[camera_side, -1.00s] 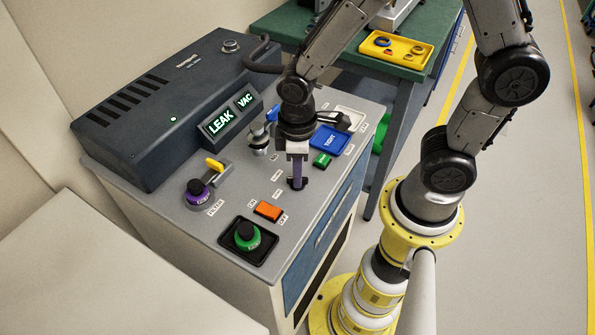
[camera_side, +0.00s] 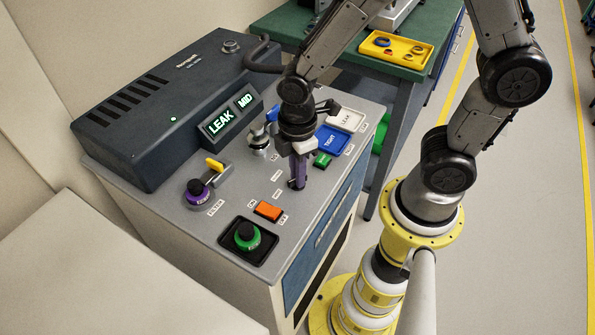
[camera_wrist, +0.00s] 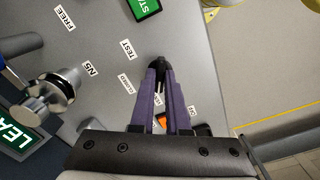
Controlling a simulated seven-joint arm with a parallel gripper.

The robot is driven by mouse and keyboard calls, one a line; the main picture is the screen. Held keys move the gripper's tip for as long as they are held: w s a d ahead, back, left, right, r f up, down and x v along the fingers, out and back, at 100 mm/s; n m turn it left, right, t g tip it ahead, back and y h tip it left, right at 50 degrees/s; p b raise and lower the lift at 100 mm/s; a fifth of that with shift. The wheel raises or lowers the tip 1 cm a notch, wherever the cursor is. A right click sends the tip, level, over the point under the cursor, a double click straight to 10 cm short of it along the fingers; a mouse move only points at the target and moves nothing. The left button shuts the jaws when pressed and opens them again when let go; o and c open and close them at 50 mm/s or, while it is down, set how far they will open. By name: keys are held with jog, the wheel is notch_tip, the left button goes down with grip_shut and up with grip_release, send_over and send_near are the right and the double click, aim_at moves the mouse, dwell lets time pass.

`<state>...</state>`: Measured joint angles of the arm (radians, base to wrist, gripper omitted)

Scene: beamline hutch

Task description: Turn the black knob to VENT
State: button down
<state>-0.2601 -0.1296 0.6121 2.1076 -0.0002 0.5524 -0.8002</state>
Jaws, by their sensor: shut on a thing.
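My gripper (camera_side: 297,184) points down at the grey panel top, its purple fingers close together. In the wrist view the fingertips (camera_wrist: 159,66) are shut on the black knob (camera_wrist: 158,61), whose dark tip shows between them. The knob is mostly hidden by the fingers in the side view. The panel display (camera_side: 231,117) shows LEAK and MID in lit letters.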

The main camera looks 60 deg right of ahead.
jog(key=shift+w+r, duration=0.1)
jog(key=c, duration=0.9)
grip_release()
notch_tip(320, 180, up, 14)
